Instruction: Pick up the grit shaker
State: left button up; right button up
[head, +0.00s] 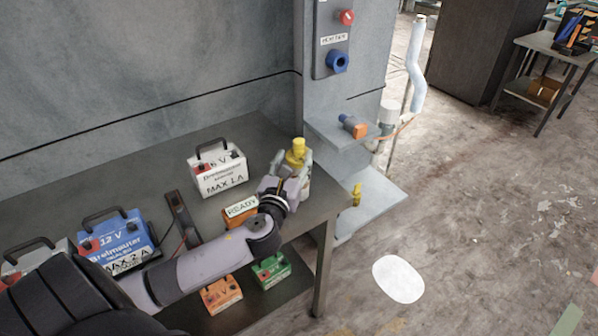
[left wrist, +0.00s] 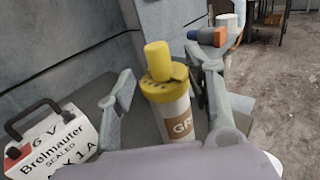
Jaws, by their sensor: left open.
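The grit shaker (head: 297,152) has a yellow perforated top with a yellow cap and a white body. It stands upright near the right end of the grey workbench (head: 312,212). In the left wrist view the grit shaker (left wrist: 172,112) shows a brown label reading "GR"; its lower part is hidden by my gripper. My left gripper (head: 286,184) is at the shaker. In the left wrist view its open fingers (left wrist: 162,88) stand on either side of the shaker, with a gap at the left and the right finger close to it. My right gripper is out of view.
A white 6 V battery (head: 218,172) stands left of the shaker, and a blue 12 V battery (head: 122,240) further left. A grey post (head: 345,100) with shelves rises behind the bench's right end. Floor at right is mostly clear.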

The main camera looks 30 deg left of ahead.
aim_at(297, 149)
pick_arm(q)
jog(key=p+x, duration=0.1)
jog(key=x, duration=0.4)
jog(key=shift+w+a+r+p, duration=0.2)
jog(key=shift+p, duration=0.2)
jog(key=shift+w+a+f, duration=0.1)
jog(key=shift+w, duration=0.3)
jog(key=shift+s, duration=0.1)
jog(key=shift+c, duration=0.2)
jog(key=shift+c, duration=0.6)
grip_shut()
